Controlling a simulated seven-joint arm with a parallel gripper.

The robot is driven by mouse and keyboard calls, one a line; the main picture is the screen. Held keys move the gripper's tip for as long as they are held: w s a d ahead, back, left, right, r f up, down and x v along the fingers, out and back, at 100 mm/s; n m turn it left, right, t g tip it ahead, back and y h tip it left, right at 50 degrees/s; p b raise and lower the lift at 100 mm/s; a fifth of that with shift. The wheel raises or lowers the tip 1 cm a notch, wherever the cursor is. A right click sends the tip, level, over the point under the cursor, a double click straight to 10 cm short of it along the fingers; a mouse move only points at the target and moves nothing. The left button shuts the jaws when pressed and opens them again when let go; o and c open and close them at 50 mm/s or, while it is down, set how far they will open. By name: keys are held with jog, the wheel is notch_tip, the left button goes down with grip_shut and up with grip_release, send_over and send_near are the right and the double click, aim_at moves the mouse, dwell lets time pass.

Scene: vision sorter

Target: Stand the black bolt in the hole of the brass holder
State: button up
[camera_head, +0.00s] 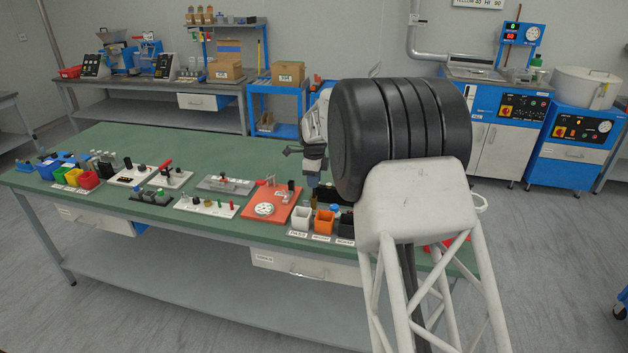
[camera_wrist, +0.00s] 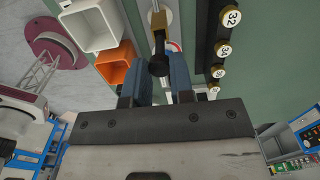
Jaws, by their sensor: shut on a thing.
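My gripper (camera_wrist: 160,60) has two blue fingers, shut on the black bolt (camera_wrist: 158,66). The bolt's round dark end faces the wrist camera, and its dark shank runs away from it. A small brass-coloured piece (camera_wrist: 158,19) shows just beyond the bolt in the wrist view; it may be the brass holder. Its hole is hidden, and I cannot tell whether the bolt touches it.
A white bin (camera_wrist: 91,27) and an orange bin (camera_wrist: 115,67) stand left of the fingers. A black bar with several brass-rimmed numbered discs (camera_wrist: 224,50) lies to the right. In the head view, a red-orange board (camera_head: 258,213) lies left of the white bin (camera_head: 301,217).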

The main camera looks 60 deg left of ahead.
jog(key=shift+f, duration=1.65)
dwell(0.7)
jog(key=o, duration=1.3)
jog(key=shift+r, duration=0.1)
jog(key=shift+r, duration=3.85)
